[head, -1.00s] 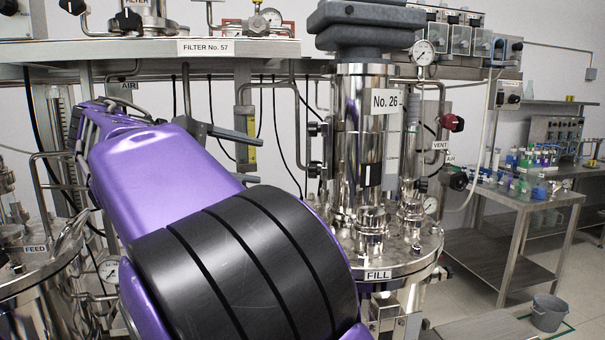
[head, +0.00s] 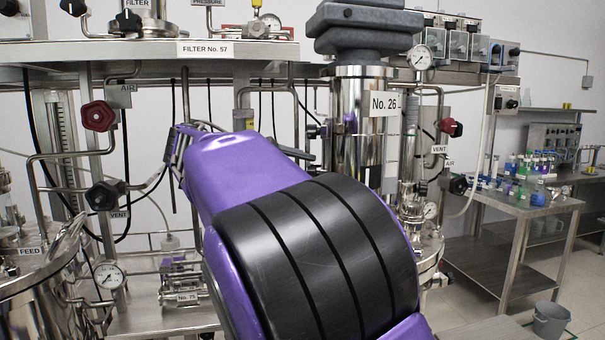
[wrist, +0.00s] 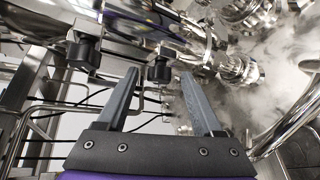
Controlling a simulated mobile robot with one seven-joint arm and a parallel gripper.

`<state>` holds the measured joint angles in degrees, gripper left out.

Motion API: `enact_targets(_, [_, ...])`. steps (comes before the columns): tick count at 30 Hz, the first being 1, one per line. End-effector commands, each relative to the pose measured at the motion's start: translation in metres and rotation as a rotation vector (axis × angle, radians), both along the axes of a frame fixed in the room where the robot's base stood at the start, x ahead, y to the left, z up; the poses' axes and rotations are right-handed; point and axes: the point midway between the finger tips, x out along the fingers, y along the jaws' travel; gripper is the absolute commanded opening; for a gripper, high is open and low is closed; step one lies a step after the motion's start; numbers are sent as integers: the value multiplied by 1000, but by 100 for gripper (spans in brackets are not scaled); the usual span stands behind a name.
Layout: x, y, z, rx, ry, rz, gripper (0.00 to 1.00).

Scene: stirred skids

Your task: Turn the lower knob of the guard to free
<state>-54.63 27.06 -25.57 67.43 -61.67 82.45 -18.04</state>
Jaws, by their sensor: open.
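My gripper (wrist: 159,76) is open and empty in the wrist view. Its two grey fingers point at a shiny metal vessel. A black knob (wrist: 160,69) shows between and just beyond the fingertips; I cannot tell if they touch it. A second black knob (wrist: 84,50) is to the left, outside the fingers. I cannot tell for sure which is the guard's lower knob. In the head view one dark knob (head: 313,131) shows on the left of the No. 26 vessel (head: 368,85). The part below it is hidden by my arm. No free mark is readable.
Pipes with a red knob (head: 98,116) and a black knob (head: 104,195) stand at the left. A red knob (head: 451,127) is right of the vessel. A curved pipe (wrist: 290,125) runs close on the right in the wrist view.

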Motion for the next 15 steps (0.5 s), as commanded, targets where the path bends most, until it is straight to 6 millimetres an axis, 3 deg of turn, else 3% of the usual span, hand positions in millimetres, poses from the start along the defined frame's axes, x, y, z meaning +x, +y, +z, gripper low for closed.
enact_targets(2, [0, 0, 0, 0, 0, 0, 63])
enact_targets(12, [0, 0, 0, 0, 0, 0, 1])
enact_targets(15, [0, 0, 0, 0, 0, 0, 0])
